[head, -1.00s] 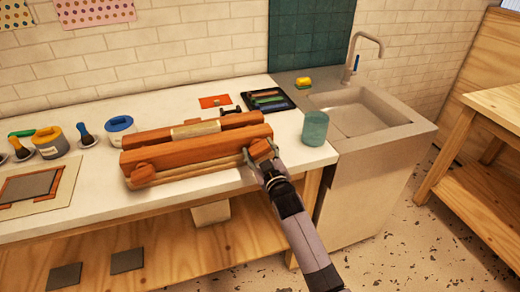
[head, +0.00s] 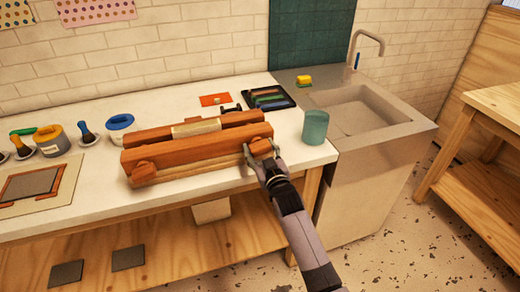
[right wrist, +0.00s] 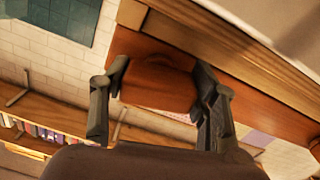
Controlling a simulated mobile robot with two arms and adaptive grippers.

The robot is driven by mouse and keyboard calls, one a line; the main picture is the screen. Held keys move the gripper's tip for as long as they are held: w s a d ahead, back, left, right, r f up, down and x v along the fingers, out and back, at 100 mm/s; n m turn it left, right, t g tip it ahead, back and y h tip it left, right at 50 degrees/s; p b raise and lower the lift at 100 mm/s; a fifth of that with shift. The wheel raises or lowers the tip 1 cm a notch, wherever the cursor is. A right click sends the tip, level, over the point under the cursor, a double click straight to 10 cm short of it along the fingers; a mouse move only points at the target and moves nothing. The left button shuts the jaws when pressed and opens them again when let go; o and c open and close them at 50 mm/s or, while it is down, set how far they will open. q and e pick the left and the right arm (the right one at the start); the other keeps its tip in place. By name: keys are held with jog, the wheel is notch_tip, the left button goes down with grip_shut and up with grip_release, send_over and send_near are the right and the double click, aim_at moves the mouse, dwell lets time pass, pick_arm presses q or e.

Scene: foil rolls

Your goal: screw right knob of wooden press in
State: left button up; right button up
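The wooden press (head: 190,158) lies on the white worktop, its long reddish-brown beams running left to right. Its left knob (head: 143,171) is at the front left and free. Its right knob (head: 262,147) is at the front right end. My right gripper (head: 262,152) has its fingers on either side of the right knob. In the right wrist view the reddish-brown knob (right wrist: 155,84) fills the space between the two dark fingers (right wrist: 158,88), which appear to press on its sides. The front of the knob is partly hidden by the gripper. My left gripper is out of view.
A teal cup (head: 315,127) stands right of the press, near the sink (head: 365,115). A black tray (head: 268,98) with coloured items lies behind it. The worktop (head: 105,200) is clear at front left.

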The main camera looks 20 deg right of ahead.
jog(key=o, duration=0.4)
jog(key=shift+s+f, duration=0.1)
jog(key=shift+s, duration=0.3)
jog(key=shift+o, duration=0.3)
jog(key=shift+w, duration=0.15)
jog(key=s, duration=1.2)
jog(key=shift+f, duration=0.1)
